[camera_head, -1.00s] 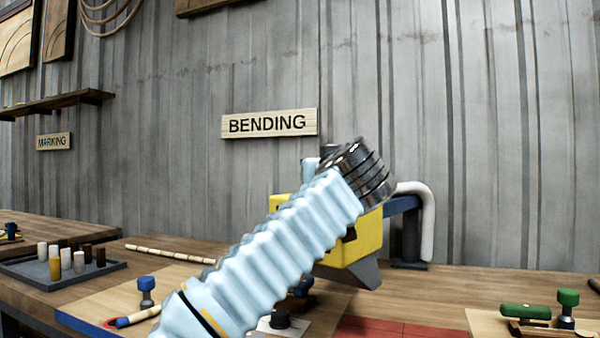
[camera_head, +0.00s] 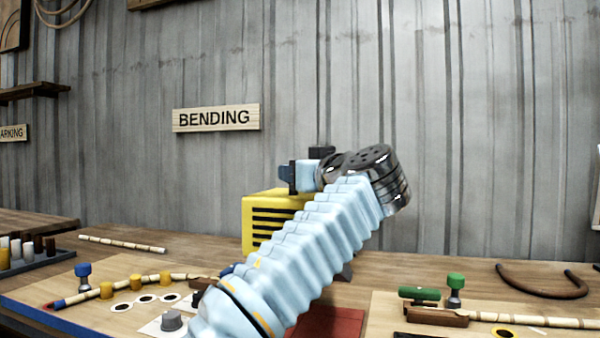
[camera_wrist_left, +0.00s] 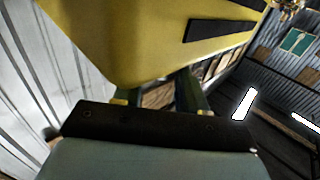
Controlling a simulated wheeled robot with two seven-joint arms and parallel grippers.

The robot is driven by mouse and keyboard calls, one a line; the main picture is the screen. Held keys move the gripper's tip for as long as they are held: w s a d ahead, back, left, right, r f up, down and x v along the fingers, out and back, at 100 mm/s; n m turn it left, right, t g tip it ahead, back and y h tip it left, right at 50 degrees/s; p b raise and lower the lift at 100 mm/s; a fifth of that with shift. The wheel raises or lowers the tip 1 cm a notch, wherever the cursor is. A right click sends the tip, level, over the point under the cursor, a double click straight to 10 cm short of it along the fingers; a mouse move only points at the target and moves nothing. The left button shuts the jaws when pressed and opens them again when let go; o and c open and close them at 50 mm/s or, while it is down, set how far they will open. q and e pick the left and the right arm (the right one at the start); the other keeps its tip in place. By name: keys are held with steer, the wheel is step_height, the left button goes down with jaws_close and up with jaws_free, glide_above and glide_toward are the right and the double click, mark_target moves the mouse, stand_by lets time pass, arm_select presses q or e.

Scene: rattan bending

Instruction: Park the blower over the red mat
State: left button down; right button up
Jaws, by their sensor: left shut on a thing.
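The yellow blower (camera_head: 262,222) with dark vent slots shows behind my light blue left arm in the head view. My arm hides much of it, including its right side. In the left wrist view its yellow body (camera_wrist_left: 140,45) fills the top of the picture, close to the jaws. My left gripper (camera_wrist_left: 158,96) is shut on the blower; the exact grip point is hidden. The red mat (camera_head: 335,322) lies on the bench, below and to the right of the blower's visible body in the picture, partly covered by my arm. I cannot tell the blower's height over the bench.
A board with a bent rattan pole (camera_head: 190,276), yellow pegs and a blue knob (camera_head: 83,270) lies left. Another board with green knobs (camera_head: 455,281) lies right. A dark curved rod (camera_head: 540,290) rests behind it. A grey tray (camera_head: 40,258) of pegs stands far left.

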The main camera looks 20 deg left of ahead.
arm_select(q)
steer(key=c, duration=0.6)
jaws_free()
steer(key=b+v, duration=0.2)
steer(key=v, duration=1.1)
steer(key=shift+s+d, duration=0.25)
steer(key=shift+s, duration=0.05)
steer(key=shift+f, duration=0.1)
